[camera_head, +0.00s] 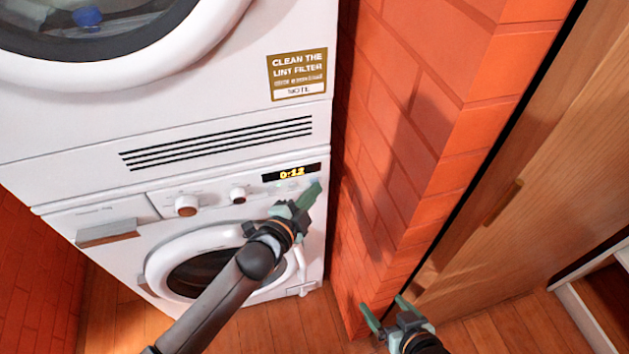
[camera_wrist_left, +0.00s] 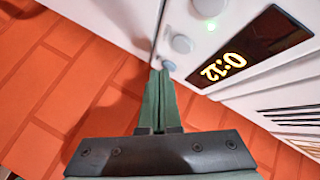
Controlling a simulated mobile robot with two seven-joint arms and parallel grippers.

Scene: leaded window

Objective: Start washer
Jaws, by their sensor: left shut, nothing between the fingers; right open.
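The white washer (camera_head: 95,218) is the lower machine, with a round door (camera_head: 205,270), two knobs and a lit display (camera_head: 291,174) reading 0:12. My left gripper (camera_head: 316,188) is shut and empty at the right end of the control panel. In the left wrist view, its fingertips (camera_wrist_left: 160,74) are right by the smallest button (camera_wrist_left: 169,65); I cannot tell whether they touch it. My right gripper (camera_head: 384,312) is open and empty, low near the brick wall.
A second white machine (camera_head: 60,120) with a lint filter label (camera_head: 298,75) is stacked above the washer. A red brick wall (camera_head: 400,130) stands close on the washer's right. A wooden door (camera_head: 540,190) is further right. The wooden floor (camera_head: 310,325) is clear in front.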

